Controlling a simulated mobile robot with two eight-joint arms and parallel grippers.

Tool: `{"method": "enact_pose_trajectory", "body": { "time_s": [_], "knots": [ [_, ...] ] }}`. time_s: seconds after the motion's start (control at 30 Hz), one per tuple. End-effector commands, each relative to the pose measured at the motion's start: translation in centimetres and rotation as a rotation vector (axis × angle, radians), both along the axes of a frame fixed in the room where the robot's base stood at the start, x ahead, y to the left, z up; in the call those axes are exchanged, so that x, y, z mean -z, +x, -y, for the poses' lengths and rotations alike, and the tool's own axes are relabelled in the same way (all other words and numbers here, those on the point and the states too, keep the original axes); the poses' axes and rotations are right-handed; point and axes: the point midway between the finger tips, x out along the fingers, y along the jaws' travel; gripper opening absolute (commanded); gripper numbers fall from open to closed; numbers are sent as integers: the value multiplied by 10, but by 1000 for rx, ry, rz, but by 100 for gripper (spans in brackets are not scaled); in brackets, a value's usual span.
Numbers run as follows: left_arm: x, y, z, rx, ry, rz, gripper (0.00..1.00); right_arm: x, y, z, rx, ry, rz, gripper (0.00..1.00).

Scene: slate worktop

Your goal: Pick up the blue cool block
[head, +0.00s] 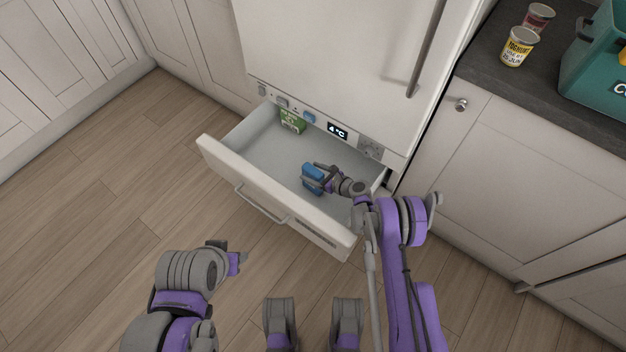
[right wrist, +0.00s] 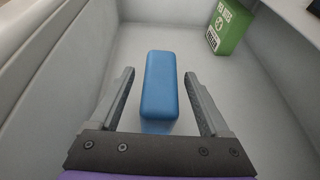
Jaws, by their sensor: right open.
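The blue cool block (head: 312,179) is in the open fridge drawer (head: 262,160), near the drawer's front wall. In the right wrist view the blue block (right wrist: 160,86) stands between the two fingers, with a visible gap on each side. My right gripper (head: 322,178) is inside the drawer at the block and open; its fingers also show in the right wrist view (right wrist: 160,100). My left gripper (head: 238,258) is outside the drawer, in front of it and low in the head view; its jaws are not clear.
A green box (head: 292,121) stands at the back of the drawer, and it also shows in the right wrist view (right wrist: 229,27). The drawer's walls surround the block. Yoghurt pots (head: 518,46) and a teal crate (head: 600,62) stand on the worktop at right.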

Motion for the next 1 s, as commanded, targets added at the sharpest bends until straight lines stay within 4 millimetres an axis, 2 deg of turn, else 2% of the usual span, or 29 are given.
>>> {"method": "enact_pose_trajectory", "body": {
  "time_s": [0.03,0.07,0.47,0.5,1.0],
  "knots": [
    [0,0,0,0,0,0,50,0,0,0,0,0,0,80],
    [0,0,0,0,0,0,50,0,0,0,0,0,0,75],
    [0,0,0,0,0,0,50,0,0,1,0,0,0,3],
    [0,0,0,0,0,0,50,0,0,1,1,0,0,0],
    [0,0,0,0,0,0,50,0,0,1,1,0,0,0]
  ]
}}
